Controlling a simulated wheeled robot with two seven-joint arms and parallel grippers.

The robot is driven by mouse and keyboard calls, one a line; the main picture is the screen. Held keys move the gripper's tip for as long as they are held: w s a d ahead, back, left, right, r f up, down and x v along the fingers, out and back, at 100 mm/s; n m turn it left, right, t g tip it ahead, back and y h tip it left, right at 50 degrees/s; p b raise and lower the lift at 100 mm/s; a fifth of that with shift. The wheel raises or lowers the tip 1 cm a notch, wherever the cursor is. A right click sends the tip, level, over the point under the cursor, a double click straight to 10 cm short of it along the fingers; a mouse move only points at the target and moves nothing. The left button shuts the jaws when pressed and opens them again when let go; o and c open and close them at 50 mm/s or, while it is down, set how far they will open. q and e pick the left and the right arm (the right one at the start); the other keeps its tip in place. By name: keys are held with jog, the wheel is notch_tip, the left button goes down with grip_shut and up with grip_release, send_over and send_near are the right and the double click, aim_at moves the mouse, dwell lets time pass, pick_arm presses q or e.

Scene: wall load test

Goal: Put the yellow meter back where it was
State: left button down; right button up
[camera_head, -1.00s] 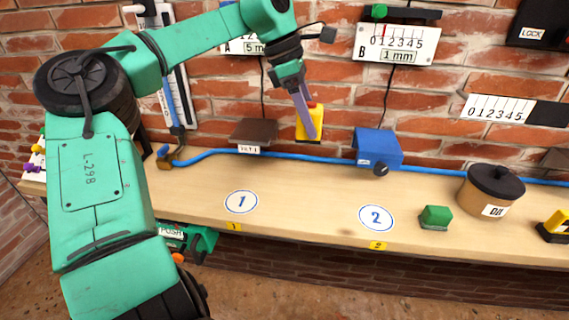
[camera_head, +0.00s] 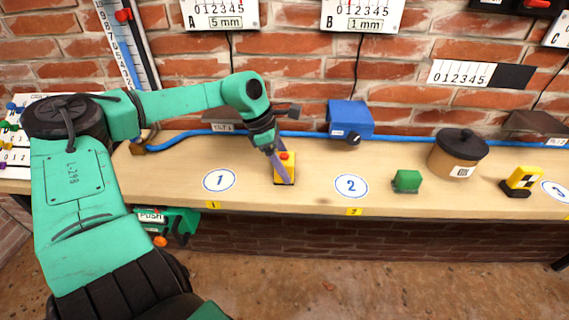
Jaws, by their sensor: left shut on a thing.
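The yellow meter (camera_head: 289,172), a small yellow block with a red top, is between spots 1 and 2 at the wooden shelf. My left gripper (camera_head: 283,172) is shut on it from above, and its purple finger covers part of the meter. The meter looks low over the shelf top; I cannot tell whether it touches. The white disc marked 1 (camera_head: 219,180) lies to its left and the disc marked 2 (camera_head: 351,187) to its right, both bare. My right gripper is not in view.
On the shelf (camera_head: 310,203) stand a blue box (camera_head: 350,118), a green block (camera_head: 407,180), a brown lidded pot (camera_head: 456,156) and a yellow-black block (camera_head: 523,180). A blue hose (camera_head: 200,133) runs along the back. Gauges A (camera_head: 220,12) and B (camera_head: 362,14) hang on the brick wall.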

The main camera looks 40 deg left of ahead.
pick_arm(q)
jog(key=shift+f, duration=0.1)
jog(key=shift+c, duration=0.3)
grip_release()
jog(key=shift+d, duration=0.1)
jog(key=shift+o, duration=0.3)
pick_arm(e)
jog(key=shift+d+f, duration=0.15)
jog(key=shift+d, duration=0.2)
pick_arm(q)
jog(key=shift+r, duration=0.3)
jog(key=v, duration=1.2)
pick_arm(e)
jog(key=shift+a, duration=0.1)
pick_arm(q)
jog(key=shift+f, duration=0.1)
